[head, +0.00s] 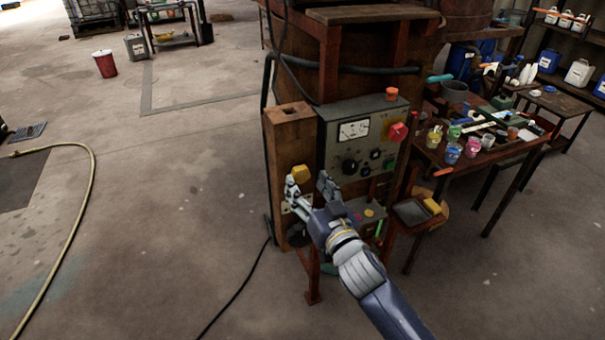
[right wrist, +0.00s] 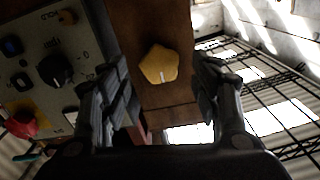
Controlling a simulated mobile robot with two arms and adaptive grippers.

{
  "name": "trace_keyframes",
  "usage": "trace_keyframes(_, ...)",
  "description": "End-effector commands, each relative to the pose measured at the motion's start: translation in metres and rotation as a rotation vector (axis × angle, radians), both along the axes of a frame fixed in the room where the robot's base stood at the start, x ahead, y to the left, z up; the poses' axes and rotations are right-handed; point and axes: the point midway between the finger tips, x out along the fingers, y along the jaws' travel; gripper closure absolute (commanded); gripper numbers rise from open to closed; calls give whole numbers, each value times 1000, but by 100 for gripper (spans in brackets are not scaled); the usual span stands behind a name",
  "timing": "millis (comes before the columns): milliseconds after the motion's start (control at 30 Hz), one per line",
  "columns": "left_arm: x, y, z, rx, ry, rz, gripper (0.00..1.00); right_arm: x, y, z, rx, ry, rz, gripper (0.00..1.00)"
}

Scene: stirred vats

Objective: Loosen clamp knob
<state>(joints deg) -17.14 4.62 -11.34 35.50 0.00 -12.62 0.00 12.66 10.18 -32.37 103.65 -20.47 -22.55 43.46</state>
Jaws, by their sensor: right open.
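The clamp knob looks to be the yellow lobed knob (head: 300,173) on the front of the wooden post left of the grey control box. In the right wrist view the yellow knob (right wrist: 159,66) sits between the open fingers, a little beyond their tips, with a white mark on its face. My right gripper (head: 309,187) is open and empty in front of the post; in the wrist view its fingers (right wrist: 162,90) stand on either side of the knob, apart from it. My left gripper is not in view.
The grey control box (head: 347,135) with a red button (head: 398,132) and black dials is close on the right. A side table (head: 478,173) holds several paint cups. A black cable (head: 238,290) lies on the floor. The floor at left is mostly clear, with a yellow hose (head: 88,190).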

Motion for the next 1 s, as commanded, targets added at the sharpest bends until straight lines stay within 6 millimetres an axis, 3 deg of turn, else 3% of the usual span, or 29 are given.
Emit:
trace_keyframes(300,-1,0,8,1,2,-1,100,30,13,0,0,1,0,42)
trace_keyframes(667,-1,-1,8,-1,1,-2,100,34,14,0,-1,-1,1,42)
trace_keyframes(867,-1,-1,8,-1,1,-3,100,34,14,0,0,1,0,83)
trace_keyframes(1000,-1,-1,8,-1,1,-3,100,34,14,0,-1,1,0,87)
